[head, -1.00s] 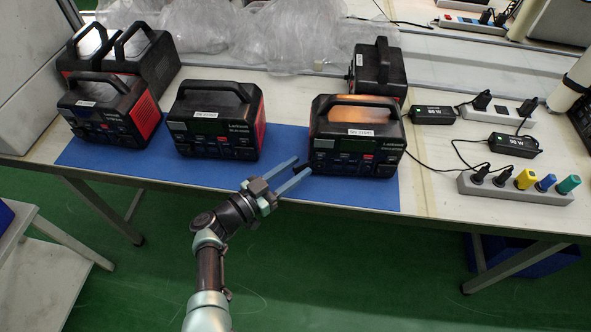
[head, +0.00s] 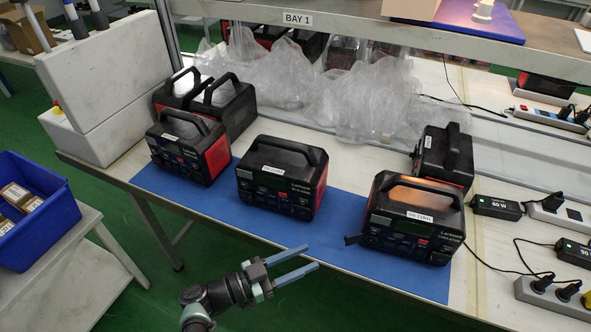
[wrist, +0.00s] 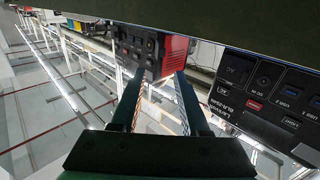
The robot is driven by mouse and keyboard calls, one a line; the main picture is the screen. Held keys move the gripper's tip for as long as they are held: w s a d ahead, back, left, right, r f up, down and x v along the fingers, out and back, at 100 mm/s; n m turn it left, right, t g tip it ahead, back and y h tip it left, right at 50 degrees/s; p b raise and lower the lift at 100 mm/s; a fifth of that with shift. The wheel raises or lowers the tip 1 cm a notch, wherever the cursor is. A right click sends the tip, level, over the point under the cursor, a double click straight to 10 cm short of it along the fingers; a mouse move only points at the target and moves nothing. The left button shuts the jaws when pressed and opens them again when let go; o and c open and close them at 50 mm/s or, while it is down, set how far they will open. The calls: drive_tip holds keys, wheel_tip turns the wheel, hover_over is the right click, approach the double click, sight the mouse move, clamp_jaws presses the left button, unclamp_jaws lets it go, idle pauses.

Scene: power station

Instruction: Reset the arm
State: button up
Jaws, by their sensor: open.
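My gripper (head: 302,262) is at the front edge of the bench in the head view, with its two blue-grey fingers apart and nothing between them. The fingers point right and slightly up in the picture, toward the right power station (head: 414,218). That station shows a small dark flap or plug at its lower left. In the wrist view my fingers (wrist: 157,88) reach forward, with a black and red power station (wrist: 148,50) beyond them and a closer one (wrist: 265,95) at the right.
A middle power station (head: 282,178) and a left one (head: 188,148) stand on the blue mat (head: 345,225). More stand behind. Adapters (head: 497,207) and a power strip (head: 550,296) lie at right. A blue crate (head: 40,205) is at left. Green floor is clear below.

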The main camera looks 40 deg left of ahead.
drive_tip(key=shift+s+a, duration=0.25)
drive_tip(key=shift+s, duration=0.4)
